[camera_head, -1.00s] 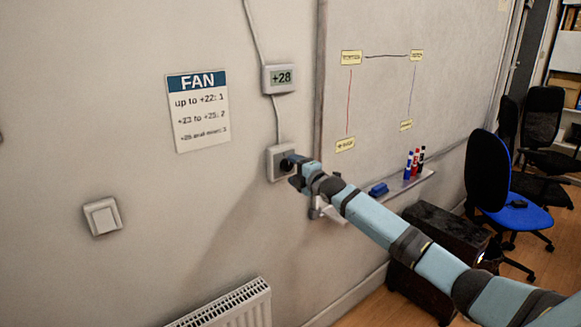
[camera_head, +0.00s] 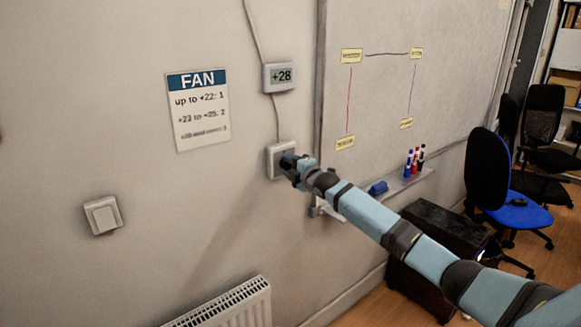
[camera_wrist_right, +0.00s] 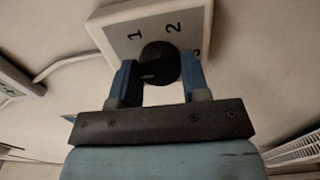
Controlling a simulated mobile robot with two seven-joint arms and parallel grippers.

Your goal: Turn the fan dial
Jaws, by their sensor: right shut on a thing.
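The fan dial is a round black knob (camera_wrist_right: 159,64) on a white wall plate (camera_wrist_right: 112,20), with the marks 1, 2 and 3 around it in the right wrist view. In the head view the plate (camera_head: 273,155) sits on the wall below the display, and my gripper hides most of the knob. My right gripper (camera_wrist_right: 158,80) is shut on the knob, one finger on each side. It also shows in the head view (camera_head: 291,165). A display (camera_head: 279,77) reads +28. A FAN sign (camera_head: 198,110) lists temperature ranges with settings 1 and 2; its last line is blurred. My left gripper is not in view.
A whiteboard (camera_head: 385,50) with a tray (camera_head: 405,183) of markers is right of the dial. A light switch (camera_head: 102,215) and a radiator (camera_head: 225,305) are at lower left. A dark cabinet (camera_head: 440,235) and a blue chair (camera_head: 518,212) stand at right.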

